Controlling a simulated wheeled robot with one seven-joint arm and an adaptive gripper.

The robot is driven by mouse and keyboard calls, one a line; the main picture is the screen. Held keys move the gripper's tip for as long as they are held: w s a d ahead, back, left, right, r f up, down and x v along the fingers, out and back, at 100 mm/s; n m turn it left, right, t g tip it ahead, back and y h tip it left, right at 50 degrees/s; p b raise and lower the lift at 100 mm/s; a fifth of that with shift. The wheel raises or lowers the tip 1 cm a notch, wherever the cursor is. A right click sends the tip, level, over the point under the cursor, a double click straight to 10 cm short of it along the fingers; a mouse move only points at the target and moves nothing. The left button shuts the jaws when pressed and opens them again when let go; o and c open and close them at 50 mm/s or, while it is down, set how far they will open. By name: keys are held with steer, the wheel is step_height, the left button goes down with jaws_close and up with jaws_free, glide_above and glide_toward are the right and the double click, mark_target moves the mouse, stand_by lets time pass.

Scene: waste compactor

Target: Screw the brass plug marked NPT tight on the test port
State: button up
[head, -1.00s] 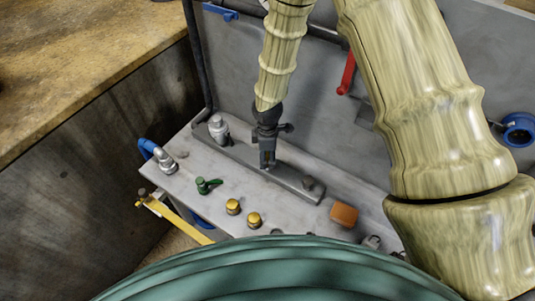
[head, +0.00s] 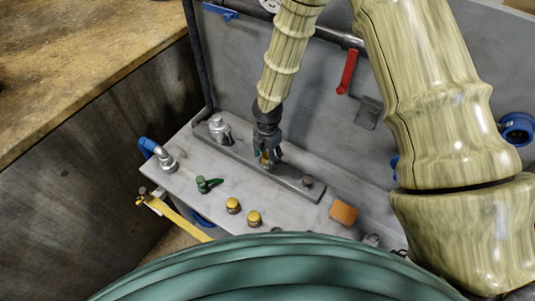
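My gripper (head: 267,156) points down over the grey bar-shaped manifold (head: 240,157) on the shelf. A small brass-coloured piece shows between its fingertips, and the fingers appear closed on it. It looks like a brass plug; no marking is readable. The fingers hide the spot beneath, so I cannot tell whether the plug touches the test port. Two more brass-coloured plugs or caps, one left (head: 233,205) and one right (head: 254,219), stand on the shelf in front of the manifold. Their markings are too small to read.
A silver fitting (head: 219,130) and a dark bolt head (head: 308,182) stand at the manifold's ends. A green-handled valve (head: 207,185), a blue-hosed elbow (head: 164,158) and an orange block (head: 344,213) are on the shelf (head: 191,167). A red lever (head: 347,72) hangs on the wall behind.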

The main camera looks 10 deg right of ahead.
steer(key=c, duration=1.1)
steer(key=shift+o, duration=0.2)
steer(key=shift+f+m+b, duration=0.1)
steer(key=shift+m+b, duration=0.25)
steer(key=shift+m, duration=0.75)
steer(key=m, duration=0.3)
steer(key=m+b, duration=0.1)
steer(key=m, duration=0.4)
